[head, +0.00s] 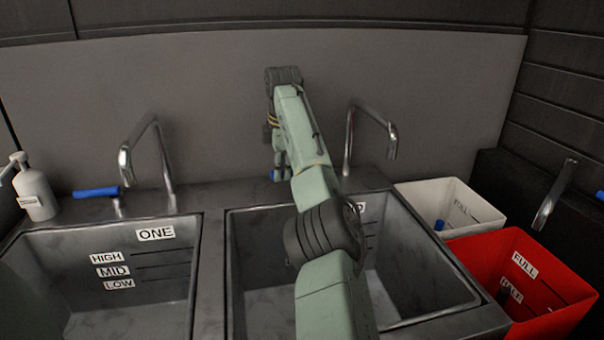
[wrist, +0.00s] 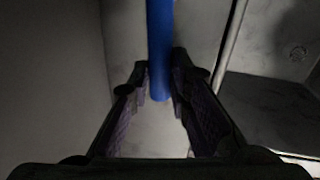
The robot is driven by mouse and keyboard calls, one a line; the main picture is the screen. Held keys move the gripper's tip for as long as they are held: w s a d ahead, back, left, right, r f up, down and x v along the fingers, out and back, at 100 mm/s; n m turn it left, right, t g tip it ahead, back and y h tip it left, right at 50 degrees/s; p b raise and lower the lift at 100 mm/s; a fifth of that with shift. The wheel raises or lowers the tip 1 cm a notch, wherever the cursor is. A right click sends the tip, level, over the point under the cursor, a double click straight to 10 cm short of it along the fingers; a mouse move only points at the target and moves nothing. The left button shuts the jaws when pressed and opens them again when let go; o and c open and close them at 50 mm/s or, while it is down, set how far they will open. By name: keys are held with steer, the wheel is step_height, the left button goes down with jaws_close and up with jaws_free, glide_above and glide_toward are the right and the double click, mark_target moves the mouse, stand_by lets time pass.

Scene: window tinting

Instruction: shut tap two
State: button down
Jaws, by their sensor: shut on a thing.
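Tap two's curved metal spout (head: 388,135) stands behind the middle sink (head: 400,322), whose label is mostly hidden by my arm. My gripper (head: 282,172) is low behind this sink, left of the spout. In the wrist view a blue handle (wrist: 160,40) runs between the two fingers of my gripper (wrist: 163,88), which are closed on its end. In the head view the handle is largely hidden by my gripper and arm. No water stream shows at the spout.
Tap one (head: 160,150) with its blue handle (head: 97,192) stands behind the left sink (head: 30,245), marked ONE. A soap bottle (head: 37,195) is at far left. A white bin (head: 420,195) and a red bin (head: 560,290) are at right, with another spout (head: 553,195) above.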

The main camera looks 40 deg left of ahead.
steer(key=shift+w+a+m, duration=0.2)
steer(key=shift+m, duration=0.2)
steer(key=shift+r, duration=0.1)
steer(key=c, duration=1.5)
jaws_free()
steer(key=r, duration=0.5)
steer(key=s+d+r, duration=0.1)
steer(key=r, duration=0.1)
steer(key=shift+d+r, duration=0.1)
steer(key=shift+r, duration=0.05)
